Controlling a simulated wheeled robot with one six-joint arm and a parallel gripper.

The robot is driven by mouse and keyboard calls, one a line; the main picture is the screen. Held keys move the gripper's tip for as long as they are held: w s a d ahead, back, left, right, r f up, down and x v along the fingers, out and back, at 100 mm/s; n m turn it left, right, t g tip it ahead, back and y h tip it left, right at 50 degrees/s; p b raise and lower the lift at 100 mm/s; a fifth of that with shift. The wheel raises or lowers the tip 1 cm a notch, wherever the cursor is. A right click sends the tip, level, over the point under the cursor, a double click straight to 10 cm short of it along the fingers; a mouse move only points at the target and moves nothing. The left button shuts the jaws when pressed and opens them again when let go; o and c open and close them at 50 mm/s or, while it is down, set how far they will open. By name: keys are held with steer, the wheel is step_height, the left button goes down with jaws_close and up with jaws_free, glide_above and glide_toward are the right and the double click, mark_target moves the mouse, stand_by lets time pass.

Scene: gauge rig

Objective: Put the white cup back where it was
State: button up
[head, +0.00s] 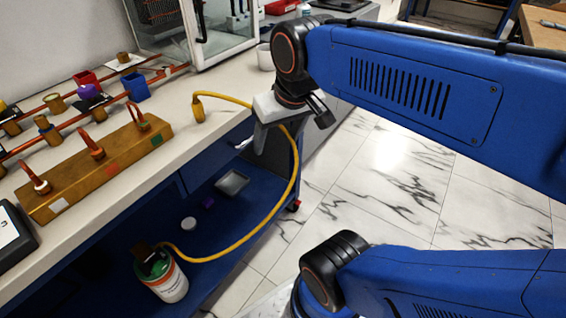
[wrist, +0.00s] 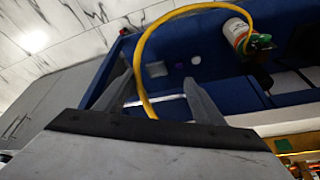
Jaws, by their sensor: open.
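A white, cup-like thing (head: 265,57) stands on the bench by the glass-fronted cabinet, partly hidden behind my arm. A small round white thing (head: 189,224) lies on the blue lower shelf; it also shows in the wrist view (wrist: 196,60). I cannot tell for sure which is the white cup. My gripper (head: 261,143) hangs beside the bench's front edge, above the lower shelf, apart from both. In the wrist view my gripper (wrist: 157,78) has its fingers spread, with no cup between them.
A yellow hose (head: 297,175) loops from the bench to a can (head: 167,280) on the shelf, close by my gripper. A grey tray (head: 232,183) and purple piece (head: 208,203) lie there too. The marble floor is clear.

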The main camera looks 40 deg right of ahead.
steer(key=s+f+n, duration=0.1)
steer(key=s+f, duration=0.2)
steer(key=f, duration=0.1)
steer(key=shift+s+a+f+t, duration=0.3)
steer(key=shift+a+f, duration=0.1)
steer(key=shift+a, duration=0.05)
stand_by(0.9)
